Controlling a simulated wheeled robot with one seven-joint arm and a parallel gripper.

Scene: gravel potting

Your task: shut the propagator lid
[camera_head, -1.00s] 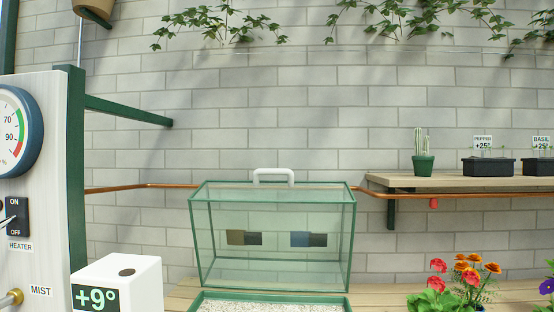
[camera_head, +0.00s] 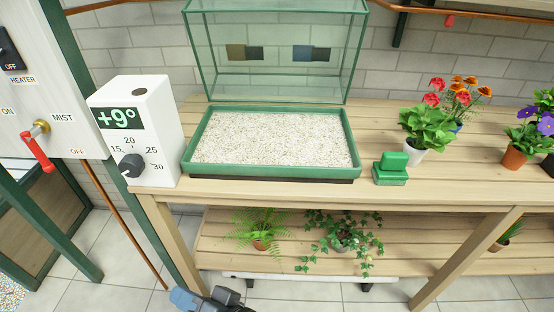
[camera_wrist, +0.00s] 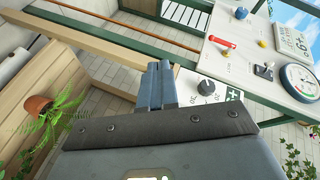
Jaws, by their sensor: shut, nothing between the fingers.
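The propagator's clear lid (camera_head: 275,55), with green edges, stands raised and tipped back behind its base in the head view. The base is a green tray (camera_head: 357,172) filled with pale gravel on the wooden bench. The lid's white handle is out of the picture above. My gripper (camera_head: 205,298) shows at the bottom edge of the head view, low in front of the bench and well below the tray. In the wrist view, my gripper's fingers (camera_wrist: 157,75) are together and empty, apart from the lid.
A white thermostat box (camera_head: 160,140) stands left of the tray. A green block (camera_head: 391,169) and a white flower pot (camera_head: 418,150) stand to the right. Ferns and ivy (camera_head: 340,236) sit on the lower shelf. A panel with a red MIST lever (camera_head: 38,150) is at far left.

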